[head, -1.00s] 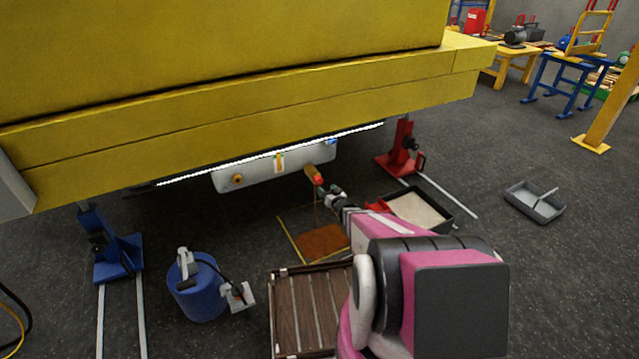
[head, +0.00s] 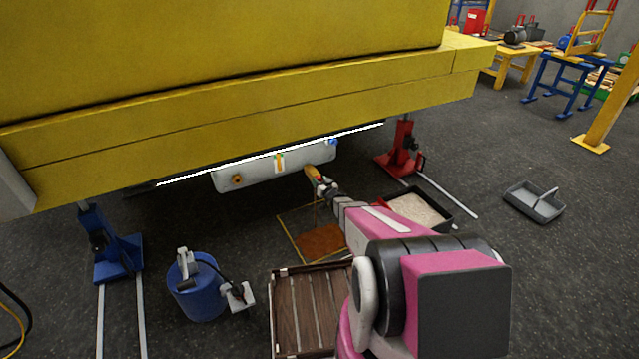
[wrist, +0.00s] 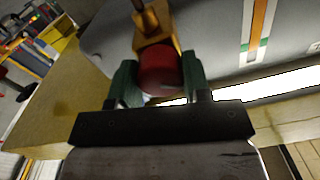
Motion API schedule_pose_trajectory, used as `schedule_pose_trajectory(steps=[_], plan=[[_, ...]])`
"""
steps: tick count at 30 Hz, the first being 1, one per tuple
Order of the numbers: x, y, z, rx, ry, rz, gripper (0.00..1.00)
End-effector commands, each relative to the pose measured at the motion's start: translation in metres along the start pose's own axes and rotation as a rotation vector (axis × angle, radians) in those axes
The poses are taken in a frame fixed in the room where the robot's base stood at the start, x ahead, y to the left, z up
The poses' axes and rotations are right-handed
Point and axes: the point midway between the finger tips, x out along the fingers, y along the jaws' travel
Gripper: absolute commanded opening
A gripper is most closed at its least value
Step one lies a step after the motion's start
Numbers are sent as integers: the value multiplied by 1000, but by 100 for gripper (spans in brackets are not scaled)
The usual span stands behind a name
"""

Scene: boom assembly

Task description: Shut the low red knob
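The red knob (wrist: 158,70) sits on a brass valve fitting (wrist: 155,35) beside the grey tank (head: 262,174) under the yellow boom. In the wrist view the knob lies between the two green fingers of my gripper (wrist: 158,82), one on each side. The fingers are spread about the knob's width; whether both touch it is hard to tell. In the head view my gripper (head: 324,188) is at the valve below the tank's right end and hides most of the knob. A thin stream appears to run down from the valve.
A brown patch (head: 322,241) lies on the floor under the valve. A tray of pale granules (head: 448,222), a red stand (head: 403,150), a blue drum (head: 200,295) and a slatted wooden crate (head: 275,310) stand around. The yellow boom (head: 250,115) hangs low overhead.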

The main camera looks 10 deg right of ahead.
Motion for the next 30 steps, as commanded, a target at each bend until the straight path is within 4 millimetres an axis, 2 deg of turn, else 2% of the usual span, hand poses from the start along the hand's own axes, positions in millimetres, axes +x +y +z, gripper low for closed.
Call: schedule_pose_trajectory(steps=[8,14,30], plan=[[0,0,0,-36,-1,-1,20],[0,-1,0,-140,-3,-1,20],[-1,-2,0,-632,-17,2,20]])
